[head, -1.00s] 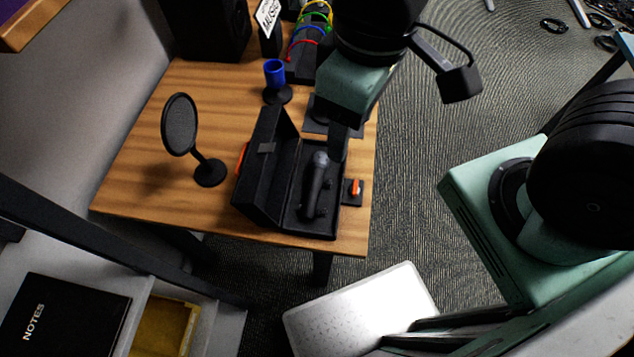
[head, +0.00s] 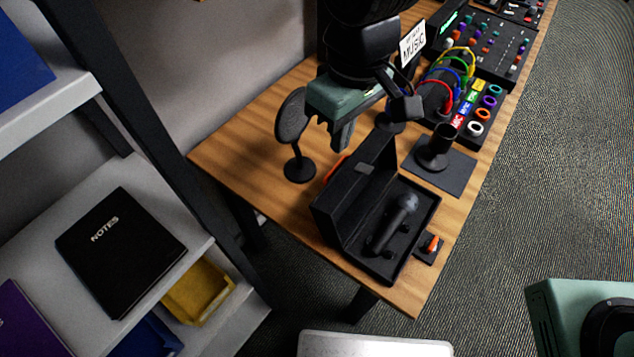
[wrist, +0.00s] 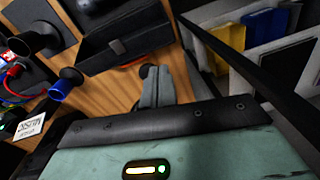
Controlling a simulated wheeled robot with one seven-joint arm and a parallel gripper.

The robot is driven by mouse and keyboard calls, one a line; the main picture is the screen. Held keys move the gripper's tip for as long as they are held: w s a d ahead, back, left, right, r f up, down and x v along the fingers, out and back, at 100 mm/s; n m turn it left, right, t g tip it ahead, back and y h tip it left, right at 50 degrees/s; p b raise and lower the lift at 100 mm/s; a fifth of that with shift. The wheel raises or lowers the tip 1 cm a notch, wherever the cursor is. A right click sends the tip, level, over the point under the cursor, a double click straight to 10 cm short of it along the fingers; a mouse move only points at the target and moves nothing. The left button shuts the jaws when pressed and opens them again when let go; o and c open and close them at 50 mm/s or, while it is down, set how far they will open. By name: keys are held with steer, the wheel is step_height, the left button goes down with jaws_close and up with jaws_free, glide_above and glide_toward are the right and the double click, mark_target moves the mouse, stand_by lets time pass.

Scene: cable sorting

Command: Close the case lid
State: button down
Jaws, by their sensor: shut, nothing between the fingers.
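The black case stands open near the table's front corner. Its lid (head: 354,192) stands upright on the left side, with an orange part showing behind it. The case base (head: 419,232) holds a black microphone (head: 392,224). My gripper (head: 341,143) is shut and empty, above the table on the lid's outer side, beyond its far end and apart from it as far as I can tell. In the wrist view my gripper fingers (wrist: 156,88) point towards the table, with the lid (wrist: 125,42) ahead; the microphone is hidden there.
A round pop filter (head: 291,116) on a stand is close left of my gripper. A black cup holder (head: 436,150) stands on a dark mat behind the case. An orange-switched small box (head: 430,246) sits right of the case. Colored cables (head: 458,72) and a mixer lie farther back.

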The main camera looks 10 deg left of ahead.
mark_target(352, 183)
steer(key=w+a+f+n, duration=0.2)
steer(key=w+a+f, duration=0.2)
steer(key=a+f, duration=0.35)
steer(key=s+d+f+p, duration=0.2)
steer(key=d+f, duration=0.1)
steer(key=f, duration=0.5)
steer(key=shift+d+f+h+p, duration=0.3)
steer(key=shift+f+p, duration=0.05)
steer(key=shift+p, duration=0.05)
